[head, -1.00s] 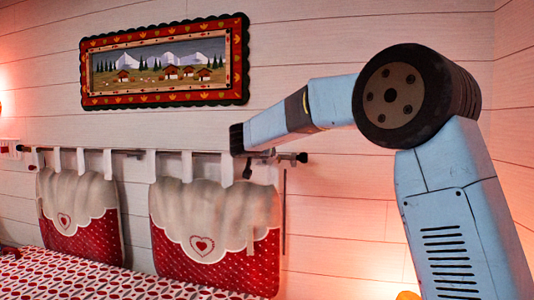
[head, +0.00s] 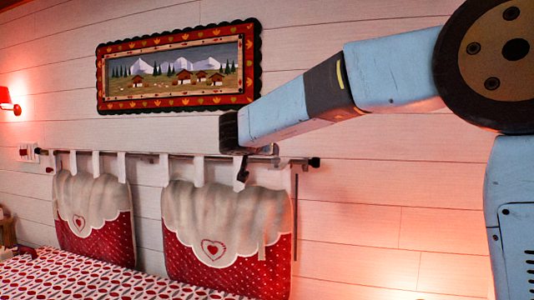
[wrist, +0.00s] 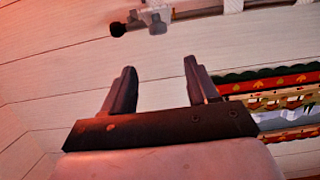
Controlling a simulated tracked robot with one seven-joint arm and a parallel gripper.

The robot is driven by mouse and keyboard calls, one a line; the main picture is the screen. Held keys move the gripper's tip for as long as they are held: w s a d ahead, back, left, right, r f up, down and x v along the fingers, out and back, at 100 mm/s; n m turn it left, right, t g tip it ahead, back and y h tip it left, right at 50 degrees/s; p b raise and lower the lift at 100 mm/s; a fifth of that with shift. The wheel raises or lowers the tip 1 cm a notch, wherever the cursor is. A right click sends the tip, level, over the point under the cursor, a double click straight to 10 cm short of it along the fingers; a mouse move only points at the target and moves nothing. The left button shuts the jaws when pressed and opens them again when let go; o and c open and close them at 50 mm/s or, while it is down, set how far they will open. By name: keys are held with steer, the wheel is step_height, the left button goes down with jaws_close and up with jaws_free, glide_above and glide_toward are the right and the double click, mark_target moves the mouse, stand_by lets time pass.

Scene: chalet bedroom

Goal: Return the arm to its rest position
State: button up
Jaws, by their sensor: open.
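My arm (head: 400,76) reaches in from the right in the head view, its forearm sloping down to the left. My gripper (head: 242,170) is at its far end, in front of the wall and the hanging rail, mostly hidden behind the wrist. In the wrist view my gripper (wrist: 160,82) shows two dark fingers spread wide apart, with only bare wall seen between them. It is open and empty.
A rail (head: 285,162) on the plank wall carries two red and white cushions (head: 228,238). A framed mountain picture (head: 180,68) hangs above. A patterned bed cover (head: 90,280) lies below, and a red lamp (head: 8,103) is at far left. Wall space right of the rail is bare.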

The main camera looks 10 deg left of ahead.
stand_by(0.3)
steer(key=s+d+r+n+t+y, duration=0.1)
steer(key=s+d+r+n+y, duration=0.45)
steer(key=d, duration=0.45)
steer(key=s+d+f+m+g+h, duration=0.1)
steer(key=s+d+f+g, duration=0.4)
steer(key=s+d+f, duration=0.7)
steer(key=s+d+f+m+g+h, duration=0.2)
steer(key=s+d+f+g, duration=0.3)
steer(key=s+d+f, duration=0.7)
steer(key=s+f, duration=0.1)
steer(key=s, duration=0.4)
steer(key=shift+s+m, duration=0.35)
steer(key=shift+s, duration=0.05)
